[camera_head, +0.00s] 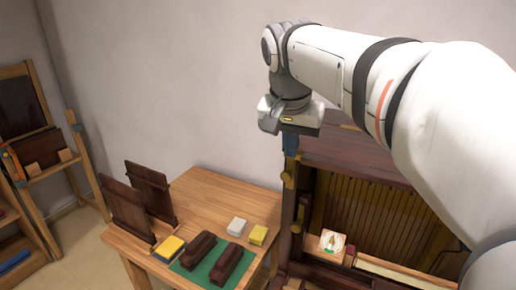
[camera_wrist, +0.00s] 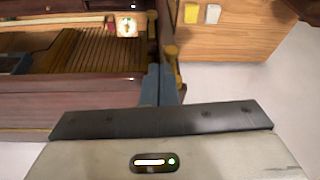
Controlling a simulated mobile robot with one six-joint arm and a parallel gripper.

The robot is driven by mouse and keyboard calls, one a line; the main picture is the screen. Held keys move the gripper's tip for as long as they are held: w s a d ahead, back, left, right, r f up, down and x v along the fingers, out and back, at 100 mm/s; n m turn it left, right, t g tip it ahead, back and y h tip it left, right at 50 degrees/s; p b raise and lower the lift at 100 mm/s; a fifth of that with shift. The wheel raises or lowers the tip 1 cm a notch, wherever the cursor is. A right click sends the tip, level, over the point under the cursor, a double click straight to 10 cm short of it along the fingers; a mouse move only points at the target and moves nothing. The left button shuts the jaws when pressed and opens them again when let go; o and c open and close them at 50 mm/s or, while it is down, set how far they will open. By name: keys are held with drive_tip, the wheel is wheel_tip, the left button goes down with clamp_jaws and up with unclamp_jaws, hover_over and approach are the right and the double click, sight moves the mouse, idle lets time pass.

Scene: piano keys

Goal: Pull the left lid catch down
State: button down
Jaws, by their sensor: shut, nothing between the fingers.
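The upright piano (camera_head: 345,155) stands at the right with its front open. A brass piece that looks like the left lid catch (camera_head: 287,180) is on the piano's left side post, and brass also shows in the wrist view (camera_wrist: 171,51). My gripper (camera_head: 290,152) points down just above that brass piece, its blue fingers together and empty. In the wrist view my gripper (camera_wrist: 160,72) is beside the brass at the piano's side edge. I cannot tell whether the fingers touch it. The catch's lower part is partly hidden by the fingers in the wrist view.
A small card with a dial (camera_head: 332,242) sits inside the piano. A wooden table (camera_head: 210,200) to the left holds a green mat (camera_head: 187,268) with dark blocks, plus yellow and white blocks. A wooden rack (camera_head: 62,168) stands at far left. Bare floor lies between rack and table.

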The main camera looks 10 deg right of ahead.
sight(286, 176)
drive_tip(key=shift+m, duration=0.8)
drive_tip(key=r, duration=0.1)
drive_tip(key=w+r, duration=0.1)
drive_tip(key=r, duration=0.1)
drive_tip(key=w+r, duration=0.1)
drive_tip(key=r, duration=0.1)
drive_tip(key=shift+w+a, duration=0.1)
drive_tip(key=shift+a, duration=0.15)
drive_tip(key=shift+f, duration=0.15)
drive_tip(key=p+x, duration=0.1)
drive_tip(key=x, duration=1.2)
drive_tip(key=shift+w+a+f, duration=0.1)
drive_tip(key=shift+f, duration=0.25)
wheel_tip(286, 176, down, 3)
drive_tip(key=b, duration=0.2)
drive_tip(key=shift+f+b, duration=0.15)
drive_tip(key=shift+b, duration=0.15)
